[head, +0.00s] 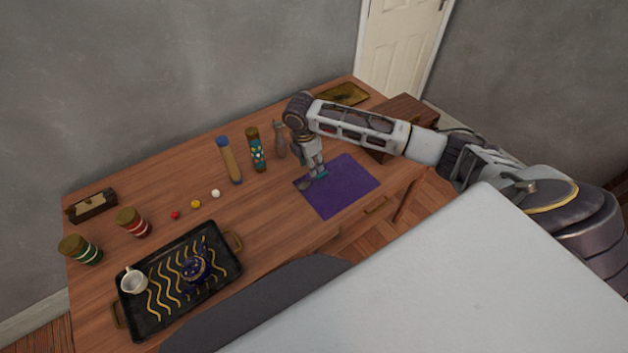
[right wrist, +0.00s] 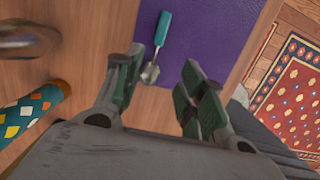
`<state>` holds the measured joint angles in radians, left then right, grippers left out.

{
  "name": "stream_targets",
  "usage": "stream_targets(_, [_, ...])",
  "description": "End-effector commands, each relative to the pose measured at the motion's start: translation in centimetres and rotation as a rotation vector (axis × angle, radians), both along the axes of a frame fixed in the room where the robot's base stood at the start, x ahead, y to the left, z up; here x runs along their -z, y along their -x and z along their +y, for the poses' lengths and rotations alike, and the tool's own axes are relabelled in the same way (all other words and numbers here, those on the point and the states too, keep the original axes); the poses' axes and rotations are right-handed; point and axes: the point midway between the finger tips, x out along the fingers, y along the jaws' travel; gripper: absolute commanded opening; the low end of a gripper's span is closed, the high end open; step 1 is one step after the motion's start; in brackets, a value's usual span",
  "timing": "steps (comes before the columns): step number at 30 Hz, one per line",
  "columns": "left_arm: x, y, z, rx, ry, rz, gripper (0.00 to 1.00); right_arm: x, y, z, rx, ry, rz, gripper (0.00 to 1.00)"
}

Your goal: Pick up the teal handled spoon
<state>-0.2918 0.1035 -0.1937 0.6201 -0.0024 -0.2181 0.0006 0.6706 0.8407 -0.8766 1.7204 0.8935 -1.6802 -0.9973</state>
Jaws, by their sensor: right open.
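The teal handled spoon (right wrist: 163,28) lies on the purple mat (right wrist: 200,28) in the right wrist view. Its teal handle points to the far side and its grey metal bowl lies nearer my fingers. My right gripper (right wrist: 162,62) is open and empty, with its fingers on either side of the spoon's bowl end, closer to the left finger. In the head view my right gripper (head: 316,172) points down over the left part of the mat (head: 345,187) and partly hides the spoon. My left gripper is not in view.
Left of the gripper stand a teal patterned jar (head: 257,150), a blue-topped tan item (head: 229,160) and a grey vase (head: 279,140). A black tray (head: 220,255) with a cup and a blue pot lies at the front left. Small balls lie mid-table.

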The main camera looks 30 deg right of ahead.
Motion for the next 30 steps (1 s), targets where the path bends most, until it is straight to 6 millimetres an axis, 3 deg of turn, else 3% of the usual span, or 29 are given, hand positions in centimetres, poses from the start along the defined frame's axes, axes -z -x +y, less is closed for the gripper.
stream_targets(9, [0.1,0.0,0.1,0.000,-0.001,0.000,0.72,3.3,0.0,-0.5,-0.001,0.000,0.001,0.40])
stream_targets(23, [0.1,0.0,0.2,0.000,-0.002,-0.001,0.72,3.6,-0.1,-0.5,-0.001,0.001,0.000,0.40])
stream_targets(30, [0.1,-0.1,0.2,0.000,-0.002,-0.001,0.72,5.4,-0.4,-0.6,0.000,0.001,0.001,0.40])
